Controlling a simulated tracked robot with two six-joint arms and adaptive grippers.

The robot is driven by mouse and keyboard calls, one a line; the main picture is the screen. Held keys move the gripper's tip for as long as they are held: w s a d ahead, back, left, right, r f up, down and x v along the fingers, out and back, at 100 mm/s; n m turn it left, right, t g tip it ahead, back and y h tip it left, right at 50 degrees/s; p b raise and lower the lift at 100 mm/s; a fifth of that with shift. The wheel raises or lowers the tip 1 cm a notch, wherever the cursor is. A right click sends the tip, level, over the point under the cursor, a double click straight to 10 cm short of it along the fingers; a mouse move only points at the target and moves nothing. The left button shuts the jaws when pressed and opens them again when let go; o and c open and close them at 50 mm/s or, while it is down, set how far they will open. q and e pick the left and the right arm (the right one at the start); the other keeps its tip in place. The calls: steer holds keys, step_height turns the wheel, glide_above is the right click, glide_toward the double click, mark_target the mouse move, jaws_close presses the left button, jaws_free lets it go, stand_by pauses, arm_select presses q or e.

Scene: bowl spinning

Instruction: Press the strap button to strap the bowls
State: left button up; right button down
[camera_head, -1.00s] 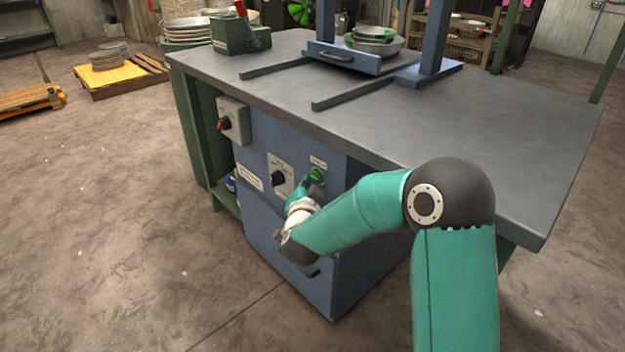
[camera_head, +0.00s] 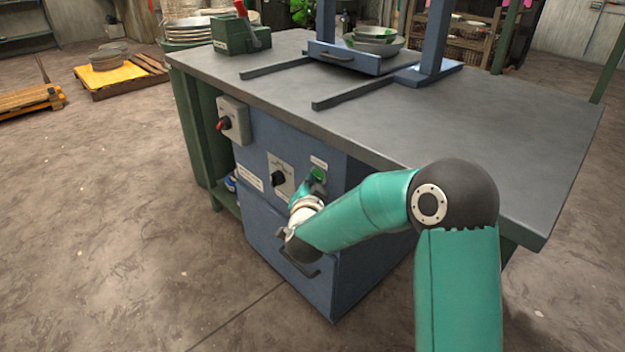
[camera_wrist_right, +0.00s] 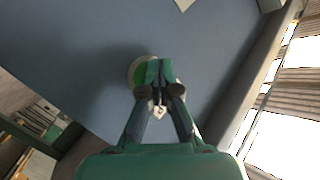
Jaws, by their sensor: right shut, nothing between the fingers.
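The green round strap button (camera_head: 319,174) sits on the blue front panel of the bench, under a small label. My right gripper (camera_head: 312,184) is just in front of the button and partly covers it. In the right wrist view, the shut, empty fingertips (camera_wrist_right: 159,68) overlap the right part of the green button (camera_wrist_right: 138,74). I cannot tell whether they touch it. The bowls (camera_head: 374,38) are stacked on a blue plate with a handle, under the blue frame on the bench. My left gripper is out of view.
The grey bench top (camera_head: 480,120) overhangs the panel.

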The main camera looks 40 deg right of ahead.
stand_by(0.3)
steer(key=shift+s+a, duration=0.1)
steer(key=shift+a, duration=0.75)
steer(key=shift+a, duration=0.1)
steer(key=a, duration=0.4)
steer(key=shift+s+a, duration=0.2)
steer(key=shift+a, duration=0.2)
stand_by(0.4)
